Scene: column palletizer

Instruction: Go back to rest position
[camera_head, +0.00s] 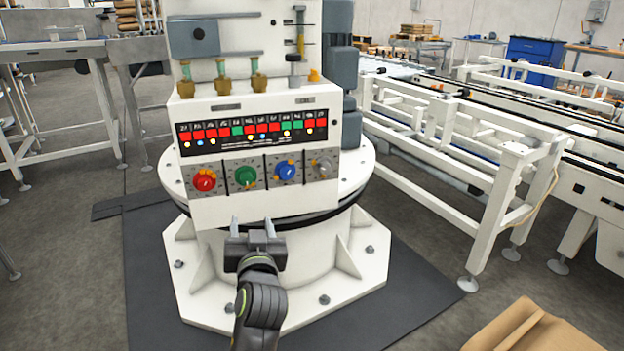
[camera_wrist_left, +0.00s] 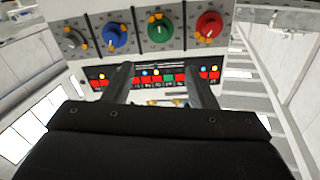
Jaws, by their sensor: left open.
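My left gripper (camera_head: 253,227) is in front of the palletizer's white base, just below the control panel (camera_head: 262,206). Its two fingers are apart with nothing between them. The panel carries a red knob (camera_head: 204,180), a green knob (camera_head: 244,176), a blue knob (camera_head: 286,171) and a grey knob (camera_head: 321,167). In the left wrist view the open fingers (camera_wrist_left: 160,85) point toward the panel, and the same knobs show upside down along the top. The fingers look apart from the knobs. My right gripper is in neither view.
White conveyor frames (camera_head: 470,150) stand to the right, and a white-legged table (camera_head: 50,50) stands at the left. A cardboard box (camera_head: 530,330) is at the bottom right. A dark mat (camera_head: 150,290) lies under the column base. Grey floor is open at the left.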

